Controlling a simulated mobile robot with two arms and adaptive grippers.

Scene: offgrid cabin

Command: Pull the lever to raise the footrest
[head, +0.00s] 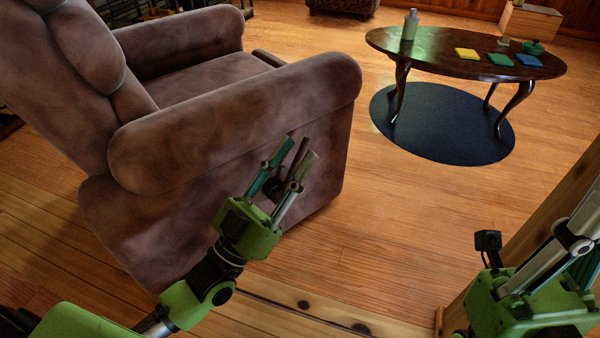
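The brown recliner (200,160) stands at the left, its side toward me. The footrest is not visibly raised; only a dark edge (268,58) shows at the front of the seat. The lever (299,156) is a short dark brown stick on the recliner's near side, below the armrest. My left gripper (290,155) is at the lever, with one finger on each side of it. The fingers are apart, and I cannot tell whether either touches the lever. My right gripper (573,250) is at the right edge, with its fingertips cut off by the frame.
An oval dark table (440,54) stands at the back right on a round dark rug (440,135). It holds a bottle (410,25) and several coloured pieces. A wooden post (535,225) rises beside my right gripper. The floor between recliner and rug is clear.

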